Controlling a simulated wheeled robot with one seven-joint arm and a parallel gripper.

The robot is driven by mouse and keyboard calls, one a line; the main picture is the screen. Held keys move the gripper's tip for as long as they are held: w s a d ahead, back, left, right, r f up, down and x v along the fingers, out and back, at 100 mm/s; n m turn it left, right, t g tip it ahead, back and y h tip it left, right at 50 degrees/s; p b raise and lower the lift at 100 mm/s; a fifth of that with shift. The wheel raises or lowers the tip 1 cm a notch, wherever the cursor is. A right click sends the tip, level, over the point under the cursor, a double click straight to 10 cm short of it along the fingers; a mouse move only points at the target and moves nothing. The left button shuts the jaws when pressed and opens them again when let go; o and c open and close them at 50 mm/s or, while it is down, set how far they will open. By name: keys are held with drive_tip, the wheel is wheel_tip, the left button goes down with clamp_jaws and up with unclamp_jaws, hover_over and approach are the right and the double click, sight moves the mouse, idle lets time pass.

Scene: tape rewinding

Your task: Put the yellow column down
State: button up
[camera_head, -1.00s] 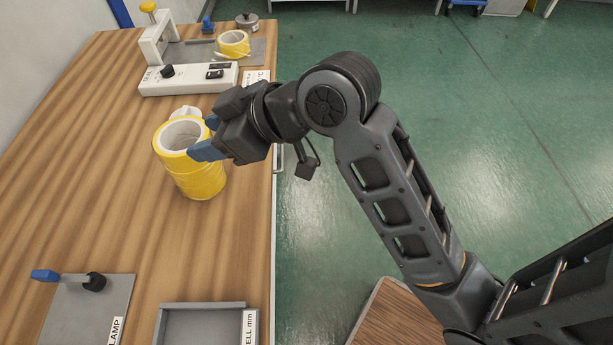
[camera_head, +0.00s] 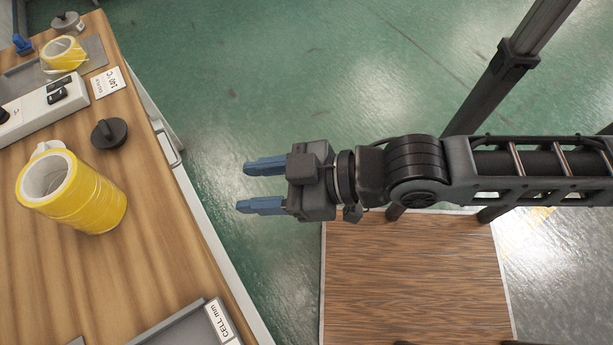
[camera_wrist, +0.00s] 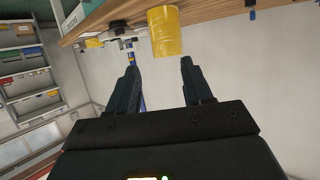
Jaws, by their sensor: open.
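The yellow column (camera_head: 88,203) is a thick cylinder with a pale hollow core. It stands on the wooden workbench (camera_head: 165,275) at the left of the head view, and a white piece shows beside its upper rim. In the wrist view the yellow column (camera_wrist: 165,33) appears near the top centre, beyond the fingertips. My gripper (camera_head: 240,187) is open and empty, with its blue fingers pointing left toward the bench. It is out over the green floor, well apart from the column. The open fingers also show in the wrist view (camera_wrist: 158,62).
A black knob (camera_head: 109,133) lies on the bench behind the column. A sealer (camera_head: 45,108) and a yellow tape roll (camera_head: 64,54) are at the far end. A grey tray labelled "CELL mm" (camera_head: 180,327) is near. A lower wood-topped surface (camera_head: 410,275) lies beneath my arm.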

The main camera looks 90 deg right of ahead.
drive_tip(key=s+r+t, duration=0.1)
drive_tip(key=s+r, duration=0.2)
drive_tip(key=s, duration=0.4)
drive_tip(key=shift+s+a+r, duration=0.15)
drive_tip(key=shift+s+a, duration=0.2)
drive_tip(key=shift+a, duration=0.1)
